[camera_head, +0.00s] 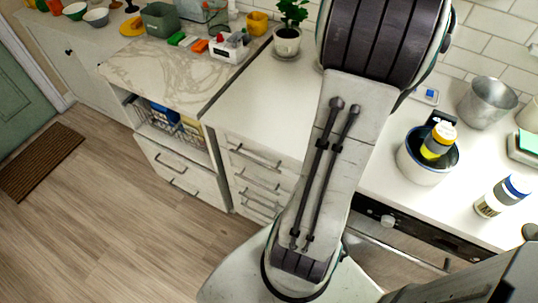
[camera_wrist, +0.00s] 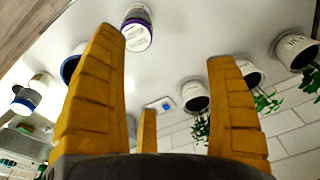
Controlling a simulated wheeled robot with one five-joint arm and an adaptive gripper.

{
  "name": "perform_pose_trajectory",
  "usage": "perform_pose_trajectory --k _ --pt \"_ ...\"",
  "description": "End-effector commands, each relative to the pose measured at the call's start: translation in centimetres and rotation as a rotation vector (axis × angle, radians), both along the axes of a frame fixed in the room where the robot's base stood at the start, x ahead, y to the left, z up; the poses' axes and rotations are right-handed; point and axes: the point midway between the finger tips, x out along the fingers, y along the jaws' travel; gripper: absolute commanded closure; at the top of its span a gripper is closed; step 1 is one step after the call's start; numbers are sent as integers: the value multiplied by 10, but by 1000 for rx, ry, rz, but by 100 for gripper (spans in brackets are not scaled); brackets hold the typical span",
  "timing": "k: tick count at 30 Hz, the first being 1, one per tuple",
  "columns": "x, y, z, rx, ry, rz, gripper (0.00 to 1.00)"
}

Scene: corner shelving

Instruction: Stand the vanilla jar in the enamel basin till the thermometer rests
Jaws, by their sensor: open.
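In the head view a white basin with a blue rim (camera_head: 424,170) stands on the right counter. A jar with a yellow label and an orange and white top (camera_head: 438,142) is inside it, tilted. I cannot read which is the vanilla jar. A small white device with a blue screen (camera_head: 426,95) lies behind the basin; I cannot tell if it is the thermometer. My gripper (camera_wrist: 168,75) is open, with nothing held between its yellow fingers.
A metal pot (camera_head: 487,103) stands behind the basin. A potted plant (camera_head: 287,40) is at the back, left of my arm. The left counter holds a green bin (camera_head: 161,20) and several small items. The white counter between plant and drawers (camera_head: 262,100) is clear.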

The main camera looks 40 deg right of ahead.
Motion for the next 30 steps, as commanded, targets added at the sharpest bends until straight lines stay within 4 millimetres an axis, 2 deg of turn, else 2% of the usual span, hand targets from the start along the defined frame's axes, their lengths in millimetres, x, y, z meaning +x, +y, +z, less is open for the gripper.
perform_pose_trajectory --k 1,3,6,10,12,15,18,21,25,30 --pt "20 30 2 -18 -7 112 20" --pt "39 68 2 -41 -16 256 20" --pt "56 122 -2 -74 -34 463 20" --pt "62 190 -13 -115 -62 729 20" --pt "58 222 -20 -135 -79 863 20" --pt "48 260 -32 -163 -105 1035 20" --pt "35 288 -44 -183 -127 1180 20" --pt "24 308 -55 -198 -147 1292 20" --pt "13 322 -64 -212 -166 1388 20" --pt "7 329 -70 -219 -175 1439 20"
